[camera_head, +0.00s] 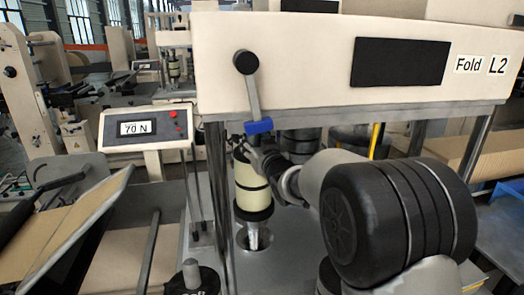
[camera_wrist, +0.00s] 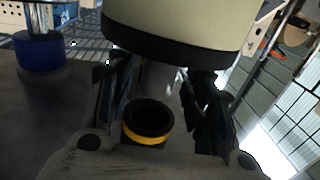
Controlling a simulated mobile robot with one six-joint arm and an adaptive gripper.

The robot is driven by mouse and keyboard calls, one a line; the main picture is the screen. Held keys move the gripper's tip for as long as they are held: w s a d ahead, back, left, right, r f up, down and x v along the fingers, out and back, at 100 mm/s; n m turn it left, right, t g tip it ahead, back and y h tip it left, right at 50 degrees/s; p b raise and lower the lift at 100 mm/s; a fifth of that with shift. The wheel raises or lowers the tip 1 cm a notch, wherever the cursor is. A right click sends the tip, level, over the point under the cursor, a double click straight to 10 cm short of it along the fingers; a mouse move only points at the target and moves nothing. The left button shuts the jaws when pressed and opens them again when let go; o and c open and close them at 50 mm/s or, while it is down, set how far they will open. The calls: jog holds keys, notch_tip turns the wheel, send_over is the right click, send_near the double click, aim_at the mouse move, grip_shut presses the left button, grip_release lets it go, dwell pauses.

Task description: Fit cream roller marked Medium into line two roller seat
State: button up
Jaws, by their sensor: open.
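A cream roller (camera_head: 249,177) with black bands stands upright under the Fold L2 housing (camera_head: 300,75). Below its black lower end, a metal shaft (camera_head: 252,236) shows at a round opening in the plate; I cannot tell how deep it sits. No Medium marking is readable. My gripper (camera_head: 268,160) is beside the roller's right side, partly hidden by my arm. In the wrist view the cream roller (camera_wrist: 180,22) with its black band fills the top, beyond the fingertips. My gripper (camera_wrist: 160,90) is open, its black fingers apart.
A lever with a black knob (camera_head: 246,63) and blue collar (camera_head: 258,127) hangs just above my gripper. A display reading 70 N (camera_head: 138,128) stands left. A dark roller end (camera_head: 193,279) with partly cut-off lettering is at the bottom. Metal posts stand close around the roller.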

jog(key=v, duration=1)
jog(key=shift+s, duration=0.25)
jog(key=shift+d, duration=0.15)
jog(key=s+d+f+m+g+h, duration=0.25)
jog(key=s+d, duration=0.25)
jog(key=s, duration=0.3)
jog(key=s+d+f+m+g+h, duration=0.1)
jog(key=s+d+g+h, duration=0.3)
jog(key=s, duration=0.5)
jog(key=s+d+f+g, duration=0.1)
jog(key=s+f+g, duration=0.2)
jog(key=s, duration=0.9)
jog(key=s+d+f+g, duration=0.1)
jog(key=s+f+g, duration=0.2)
jog(key=s, duration=0.9)
notch_tip(320, 180, down, 2)
jog(key=shift+d+f+y, duration=0.1)
jog(key=shift+d+y, duration=0.25)
